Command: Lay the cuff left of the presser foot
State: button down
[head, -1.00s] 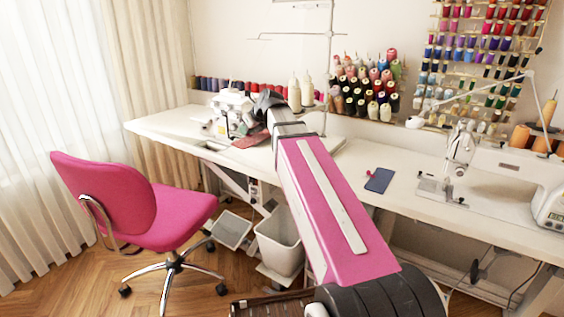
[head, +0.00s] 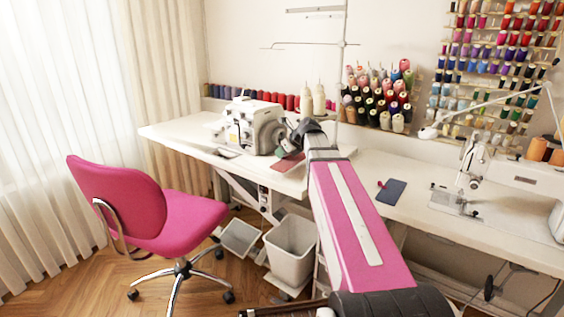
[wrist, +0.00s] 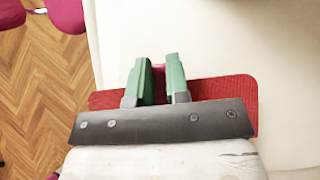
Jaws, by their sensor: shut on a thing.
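The red cuff (wrist: 226,90) lies flat across the wrist view, over or on the white table. My gripper (wrist: 158,65), with two green fingers, is shut on it; the finger bodies hide its middle. In the head view the cuff (head: 288,163) shows beside my gripper, right of the white machine (head: 247,127). My gripper itself is mostly hidden there by the end of my arm. Another sewing machine (head: 478,160) stands at the right, with a metal plate under its head. The presser foot is too small to make out for certain.
The long white table (head: 180,139) runs along the wall. Thread cones (head: 375,103) and a spool stand (head: 342,60) are behind. A pink chair (head: 125,205) and grey bin (head: 289,250) stand in front.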

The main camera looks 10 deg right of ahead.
aim_at(282, 159)
jog(key=shift+f, duration=1.9)
jog(key=c, duration=1.1)
grip_release()
jog(key=shift+f, duration=0.15)
